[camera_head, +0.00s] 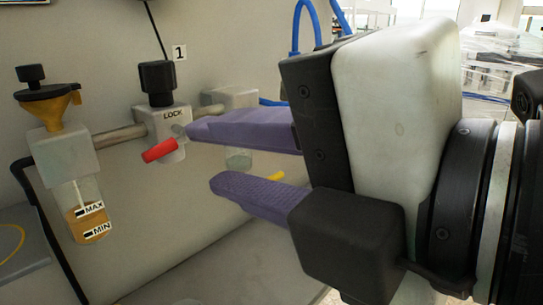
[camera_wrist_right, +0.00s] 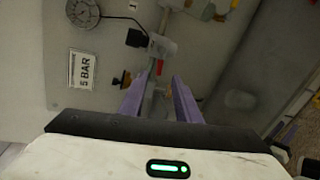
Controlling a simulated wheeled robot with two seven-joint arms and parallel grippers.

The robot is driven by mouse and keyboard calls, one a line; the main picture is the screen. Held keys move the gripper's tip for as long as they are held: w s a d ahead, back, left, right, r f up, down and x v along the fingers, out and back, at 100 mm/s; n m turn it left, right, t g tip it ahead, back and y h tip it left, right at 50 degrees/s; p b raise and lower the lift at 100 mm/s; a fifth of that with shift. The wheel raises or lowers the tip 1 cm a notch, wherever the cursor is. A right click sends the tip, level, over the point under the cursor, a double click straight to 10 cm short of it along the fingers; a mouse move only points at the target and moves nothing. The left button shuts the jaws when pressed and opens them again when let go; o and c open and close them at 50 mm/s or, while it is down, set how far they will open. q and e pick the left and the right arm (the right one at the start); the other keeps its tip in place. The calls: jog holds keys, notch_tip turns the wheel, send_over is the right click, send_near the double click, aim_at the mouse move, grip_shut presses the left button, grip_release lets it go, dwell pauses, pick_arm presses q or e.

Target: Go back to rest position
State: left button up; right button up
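My right gripper (camera_head: 203,158) is open, with two purple fingers apart and nothing held between them. It hangs in front of a wall-mounted pneumatic line, its tips just right of a red lever (camera_head: 160,150) on a valve marked LOCK (camera_head: 172,117). I cannot tell the exact depth gap. In the right wrist view the open fingers (camera_wrist_right: 157,78) point toward the panel, with the red lever (camera_wrist_right: 160,67) beyond the tips. My left gripper is not in view.
A lubricator bowl with amber fluid (camera_head: 88,225) and MAX and MIN marks hangs at left. A black knob (camera_head: 157,82) tops the valve. Behind my fingers is another clear bowl (camera_head: 238,158). The wrist view shows a gauge (camera_wrist_right: 83,12) and a 5 BAR label (camera_wrist_right: 83,70).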

jog(key=shift+s+d, duration=0.1)
jog(key=w+d+f+m+h, duration=0.2)
jog(key=w+d+f+m, duration=0.15)
jog(key=f+m, duration=0.35)
jog(key=w+d+f+m+h, duration=0.1)
jog(key=w+d+f+m, duration=0.3)
jog(key=f, duration=0.6)
jog(key=w+d+f+m+h, duration=0.2)
jog(key=w+d+f+m, duration=0.15)
jog(key=f+m, duration=0.4)
jog(key=s+d+f+m+g+h, duration=0.25)
jog(key=s+d+f, duration=0.35)
jog(key=f, duration=0.3)
jog(key=s+d+f+m+g+h, duration=0.2)
jog(key=s+d+f+m, duration=0.25)
jog(key=s+f, duration=0.35)
jog(key=s+d+f+m+g+h, duration=0.25)
jog(key=s+d+f, duration=0.3)
jog(key=f, duration=0.45)
jog(key=w+a+f+t+y, duration=0.1)
jog(key=w+a+f+t, duration=0.1)
jog(key=f, duration=0.3)
jog(key=w+a+f+t+y, duration=0.1)
jog(key=w+a+f+t, duration=0.2)
jog(key=f, duration=0.3)
jog(key=shift+a+t+y, duration=0.25)
jog(key=shift+t+y, duration=0.15)
